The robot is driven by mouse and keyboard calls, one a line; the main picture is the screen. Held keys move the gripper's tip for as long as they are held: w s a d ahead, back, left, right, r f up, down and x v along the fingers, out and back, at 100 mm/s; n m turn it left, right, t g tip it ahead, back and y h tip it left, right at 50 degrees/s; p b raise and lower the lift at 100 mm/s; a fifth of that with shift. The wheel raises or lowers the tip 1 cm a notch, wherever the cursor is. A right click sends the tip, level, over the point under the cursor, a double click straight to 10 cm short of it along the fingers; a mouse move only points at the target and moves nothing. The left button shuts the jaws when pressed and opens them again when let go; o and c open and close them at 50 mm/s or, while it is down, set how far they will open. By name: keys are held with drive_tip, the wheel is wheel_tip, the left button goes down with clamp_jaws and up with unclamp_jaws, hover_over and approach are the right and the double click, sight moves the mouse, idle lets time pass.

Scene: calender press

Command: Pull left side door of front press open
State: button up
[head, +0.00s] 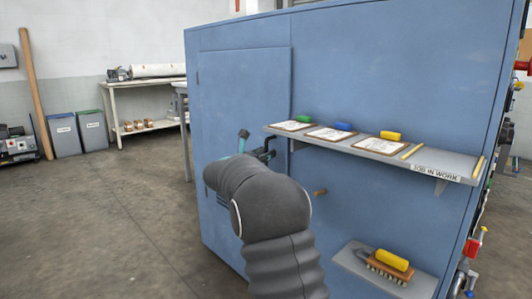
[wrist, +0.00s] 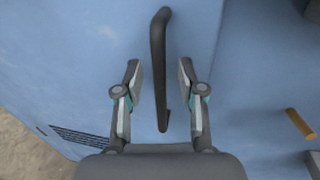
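The blue press (head: 345,80) fills the middle and right of the head view. Its side door (head: 243,85) is a flat blue panel at the left of this face and looks shut. In the wrist view a dark bar handle (wrist: 158,70) stands out from the blue door (wrist: 90,60). My gripper (wrist: 160,80) is open, with one finger on each side of the handle. A gap shows between each finger and the handle. In the head view my gripper (head: 257,145) is partly hidden behind my arm, and the handle is hard to make out there.
A grey shelf (head: 440,165) with clipboards juts from the press right of my gripper. A lower shelf (head: 360,268) holds a brush (head: 390,271). A wooden peg (head: 320,192) sticks out between them. The floor (head: 110,220) at the left is clear.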

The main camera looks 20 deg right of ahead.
drive_tip(key=shift+x, duration=0.75)
clamp_jaws()
drive_tip(key=shift+s+a, duration=0.1)
drive_tip(key=shift+a, duration=0.05)
